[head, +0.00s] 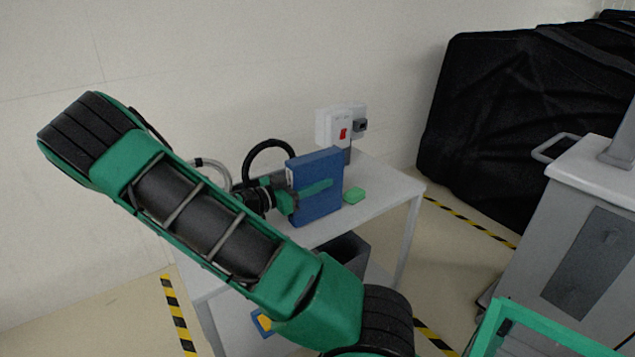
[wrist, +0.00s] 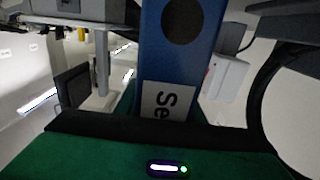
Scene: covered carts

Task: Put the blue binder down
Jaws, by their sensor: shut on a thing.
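The blue binder (head: 326,202) stands upright at the white side table in the head view. My gripper (head: 308,192) is shut on it, with a green finger lying across its broad face. In the wrist view the binder's blue spine (wrist: 178,62) fills the upper middle, with a dark round hole and a white label showing the letters "Se". I cannot tell whether the binder's bottom edge touches the table top (head: 385,188) or hangs just above it.
A black hose loop (head: 268,146) stands behind my gripper. A grey cart (head: 590,225) and a black covered cart (head: 500,110) are at right.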

